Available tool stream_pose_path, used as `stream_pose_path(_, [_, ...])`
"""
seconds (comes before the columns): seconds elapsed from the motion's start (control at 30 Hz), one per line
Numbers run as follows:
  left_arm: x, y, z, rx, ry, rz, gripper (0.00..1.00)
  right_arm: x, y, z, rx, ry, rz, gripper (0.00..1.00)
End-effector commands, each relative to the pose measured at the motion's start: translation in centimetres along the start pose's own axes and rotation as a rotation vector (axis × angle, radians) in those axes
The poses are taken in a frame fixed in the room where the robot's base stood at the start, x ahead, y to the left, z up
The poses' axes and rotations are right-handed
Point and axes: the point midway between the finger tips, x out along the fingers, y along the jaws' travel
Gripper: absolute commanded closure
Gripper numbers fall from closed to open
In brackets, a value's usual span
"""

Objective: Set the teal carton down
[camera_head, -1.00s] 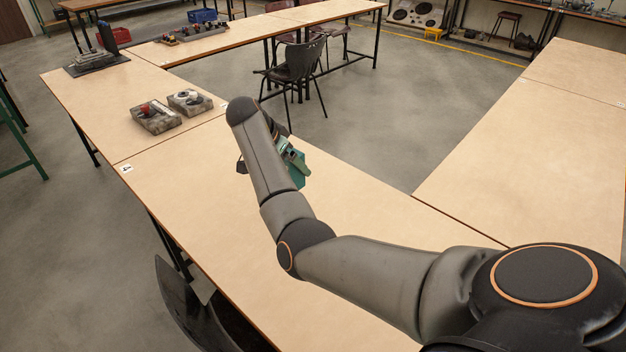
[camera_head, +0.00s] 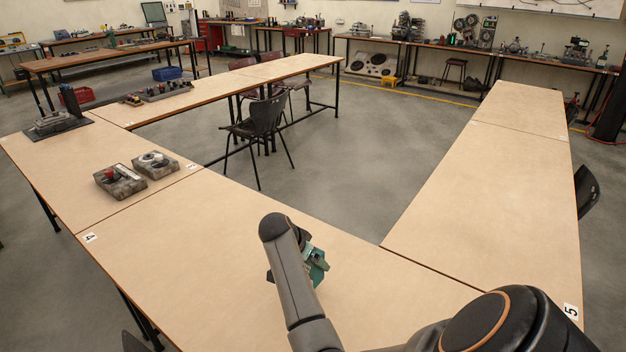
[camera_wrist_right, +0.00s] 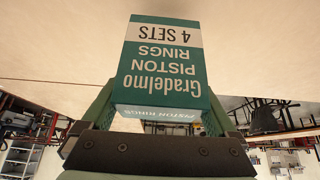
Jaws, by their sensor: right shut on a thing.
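The teal carton (camera_head: 316,268) with a white band shows partly behind my right arm in the head view, over the near table (camera_head: 190,262), close to its inner edge. In the right wrist view the carton (camera_wrist_right: 160,65) fills the upper middle, its "Gradelmo PISTON RINGS 4 SETS" print upside down. My right gripper (camera_wrist_right: 160,98) is shut on it, one finger on each side. In the head view my right gripper (camera_head: 304,262) is mostly hidden by the arm. I cannot tell whether the carton touches the tabletop. My left gripper is not in view.
Two grey blocks with parts on them, one (camera_head: 120,182) and another (camera_head: 155,164), lie on the left table. A dark chair (camera_head: 262,130) stands on the floor inside the table ring. The near table is bare around the arm, and the right table (camera_head: 480,190) is clear.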

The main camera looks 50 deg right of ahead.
Motion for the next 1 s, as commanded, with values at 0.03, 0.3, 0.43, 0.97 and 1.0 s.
stream_pose_path(0.03, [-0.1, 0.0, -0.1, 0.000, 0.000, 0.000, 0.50, 0.4, 0.4, 0.1, 0.000, 0.001, 0.003, 0.77])
stream_pose_path(0.3, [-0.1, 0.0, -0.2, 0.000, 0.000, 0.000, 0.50, 3.3, 0.8, 1.8, 0.000, 0.001, 0.000, 0.77])
stream_pose_path(0.43, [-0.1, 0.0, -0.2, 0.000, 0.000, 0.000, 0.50, 3.5, 0.7, 1.9, 0.001, 0.001, -0.001, 0.77])
stream_pose_path(0.97, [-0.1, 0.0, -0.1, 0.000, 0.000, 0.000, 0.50, 3.6, 0.8, 2.0, 0.000, -0.001, 0.000, 0.00])
stream_pose_path(1.0, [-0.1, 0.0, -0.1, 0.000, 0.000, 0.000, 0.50, 3.5, 0.7, 2.0, 0.000, -0.001, 0.000, 0.00])
